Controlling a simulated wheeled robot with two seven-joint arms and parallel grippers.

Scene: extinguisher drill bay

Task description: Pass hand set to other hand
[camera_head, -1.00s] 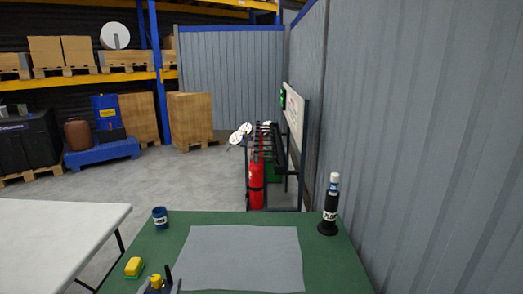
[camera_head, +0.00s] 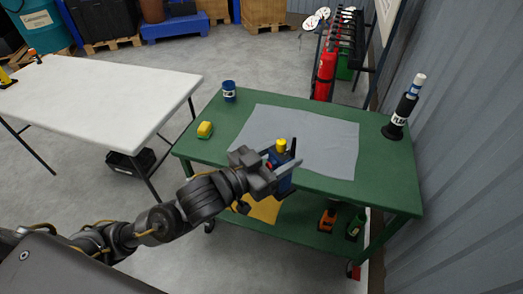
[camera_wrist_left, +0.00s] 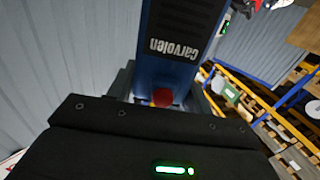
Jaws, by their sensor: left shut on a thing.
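The hand set is a blue hand radio (camera_head: 284,183) with a yellow knob and a black antenna on top. My left gripper (camera_head: 283,168) is shut on it and holds it upright at the near edge of the green table (camera_head: 228,165). In the left wrist view the radio's blue body (camera_wrist_left: 178,68) fills the upper middle, with white lettering "Carvolen" on a black patch and a red button between the jaws. My right gripper is in neither view.
A grey cloth (camera_head: 325,140) covers the table's middle. A white table (camera_head: 110,95) is at left. A corrugated wall (camera_head: 470,170) closes the right side.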

